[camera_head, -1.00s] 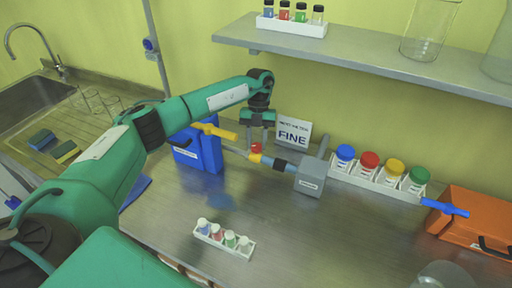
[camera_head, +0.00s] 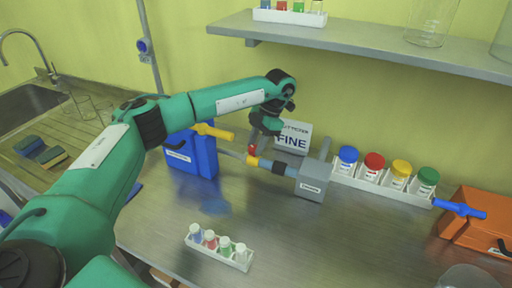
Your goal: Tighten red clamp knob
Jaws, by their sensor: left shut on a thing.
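The red clamp knob (camera_head: 252,149) is a small red piece at the joint by the yellow collar (camera_head: 252,160), on the tube assembly at the back of the bench. My left gripper (camera_head: 254,145) reaches down from above and is shut on the red knob, covering part of it. The yellow collar joins a blue-grey body with a black band (camera_head: 279,168), which leads to a grey box (camera_head: 312,180). My right gripper is out of view.
A blue container (camera_head: 191,158) with a yellow handle (camera_head: 213,131) stands left of the knob. A "FINE" sign (camera_head: 293,140) stands behind. Racks with capped jars (camera_head: 385,181) and vials (camera_head: 218,250) and an orange case (camera_head: 478,222) are around.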

